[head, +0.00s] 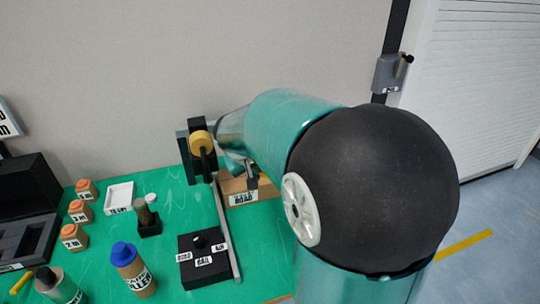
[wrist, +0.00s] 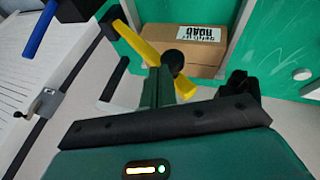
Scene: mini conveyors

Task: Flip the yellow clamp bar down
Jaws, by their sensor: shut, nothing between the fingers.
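The yellow clamp bar (wrist: 140,47) shows in the wrist view as a slanted bar with a black piece at its upper-left end. It passes behind my gripper (wrist: 164,76), whose dark green fingers are shut and empty. A black round knob (wrist: 173,59) sits by the fingertips. I cannot tell whether the fingers touch the bar. In the head view a yellow round part (head: 200,139) shows on a dark upright block at the end of my arm. I cannot tell whether it belongs to the bar. My arm hides much of that area.
A labelled cardboard box (wrist: 190,48) lies just beyond the bar, on the green table (head: 178,185). A black box with a knob (head: 204,267), a blue-capped bottle (head: 125,256) and several orange-topped blocks stand to the left. A grey wall switch (head: 388,74) is at right.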

